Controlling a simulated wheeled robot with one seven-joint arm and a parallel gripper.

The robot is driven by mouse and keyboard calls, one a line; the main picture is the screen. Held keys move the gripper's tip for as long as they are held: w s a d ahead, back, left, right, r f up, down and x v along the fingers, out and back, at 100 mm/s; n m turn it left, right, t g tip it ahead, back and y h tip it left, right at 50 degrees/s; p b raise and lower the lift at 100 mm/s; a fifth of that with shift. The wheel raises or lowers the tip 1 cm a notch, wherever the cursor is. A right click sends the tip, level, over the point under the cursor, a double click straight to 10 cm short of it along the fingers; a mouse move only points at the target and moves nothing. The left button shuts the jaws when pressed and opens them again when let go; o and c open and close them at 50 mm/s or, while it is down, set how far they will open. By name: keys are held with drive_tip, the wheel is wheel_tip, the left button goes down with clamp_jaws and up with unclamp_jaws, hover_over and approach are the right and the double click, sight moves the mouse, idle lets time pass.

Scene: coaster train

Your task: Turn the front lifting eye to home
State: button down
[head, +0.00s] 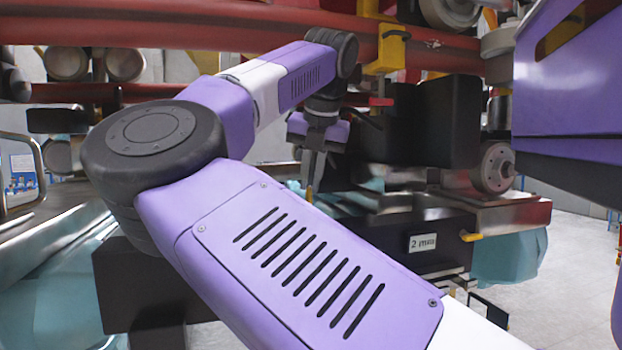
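My gripper (312,178) hangs from my purple and white arm near the middle of the head view, with its grey fingers pointing down. The fingers overlap from this angle, so I cannot tell whether they are open or shut, and I see nothing held. They are near the dark machinery and light-blue sheeting, and contact cannot be judged. I cannot make out the front lifting eye for sure; it may be hidden behind my arm. A yellow bracket (389,55) with a dark part on it sits by the red tube, up and right of my gripper.
Red tubes (180,32) run across the top. A dark block (437,120) and a wheel (494,168) stand right of my gripper. A labelled dark box (422,243) with a yellow handle (470,236) is lower right. Grey floor (575,270) is open at right.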

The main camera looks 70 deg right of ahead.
idle(0.4)
drive_tip(key=m, duration=0.1)
drive_tip(key=m+g, duration=0.1)
drive_tip(key=m, duration=0.1)
drive_tip(key=shift+w+a+h, duration=0.15)
drive_tip(key=shift+w+h, duration=0.05)
drive_tip(key=shift+h, duration=0.2)
drive_tip(key=m+g, duration=0.1)
drive_tip(key=m, duration=0.3)
drive_tip(key=shift+w+g, duration=0.1)
drive_tip(key=shift+g, duration=0.3)
drive_tip(key=m+g, duration=0.1)
drive_tip(key=m, duration=0.3)
drive_tip(key=m+g, duration=0.1)
drive_tip(key=m, duration=0.1)
drive_tip(key=shift+w+m+g, duration=0.25)
drive_tip(key=shift+m+g, duration=0.05)
drive_tip(key=c, duration=1.5)
unclamp_jaws()
